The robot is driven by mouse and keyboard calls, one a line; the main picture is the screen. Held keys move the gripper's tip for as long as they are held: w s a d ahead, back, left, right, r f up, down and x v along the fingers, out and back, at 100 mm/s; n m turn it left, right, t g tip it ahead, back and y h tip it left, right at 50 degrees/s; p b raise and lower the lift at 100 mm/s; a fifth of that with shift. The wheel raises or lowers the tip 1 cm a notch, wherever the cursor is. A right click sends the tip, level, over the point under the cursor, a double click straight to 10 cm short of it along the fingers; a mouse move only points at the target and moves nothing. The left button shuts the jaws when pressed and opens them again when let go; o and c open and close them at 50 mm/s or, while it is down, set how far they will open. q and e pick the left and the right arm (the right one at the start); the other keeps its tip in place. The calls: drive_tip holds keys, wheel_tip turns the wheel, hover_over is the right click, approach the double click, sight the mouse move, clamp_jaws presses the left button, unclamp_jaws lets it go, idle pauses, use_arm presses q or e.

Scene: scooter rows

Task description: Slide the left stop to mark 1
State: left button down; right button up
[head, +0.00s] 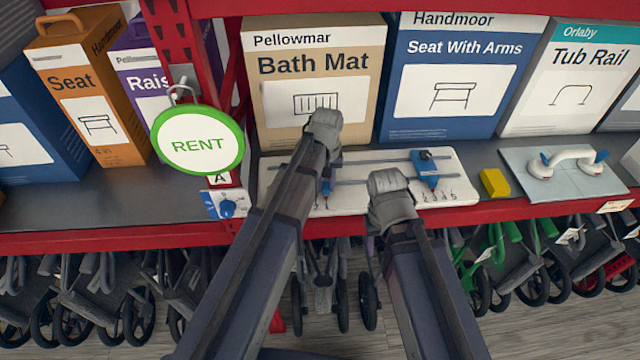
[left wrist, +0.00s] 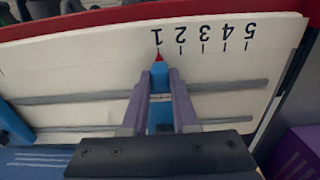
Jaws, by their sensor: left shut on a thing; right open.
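The white board (head: 350,205) lies on the shelf with two grey rails. The left stop is blue with a red pointer; it shows in the left wrist view (left wrist: 159,78) and is mostly hidden by my left arm in the head view. My left gripper (left wrist: 159,92) is shut on it, with a purple finger on each side. Seen upside down there, the red tip lines up with mark 1 (left wrist: 157,38). The right stop (head: 426,168) is blue and stands toward the board's right end. My right gripper (head: 388,182) is open and empty, left of the right stop.
Boxes, including Bath Mat (head: 310,95) and Seat With Arms (head: 455,85), stand behind the board. A yellow block (head: 494,183) and a white grab handle (head: 566,162) are to the right. A RENT sign (head: 198,140) hangs at the left post.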

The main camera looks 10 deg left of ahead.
use_arm(q)
drive_tip(key=shift+d, duration=0.2)
drive_tip(key=c, duration=0.7)
unclamp_jaws()
drive_tip(key=shift+w+d, duration=0.1)
drive_tip(key=shift+r, duration=0.1)
wheel_tip(320, 180, up, 8)
drive_tip(key=p, duration=0.7)
drive_tip(key=shift+p, duration=0.4)
drive_tip(key=shift+f, duration=0.2)
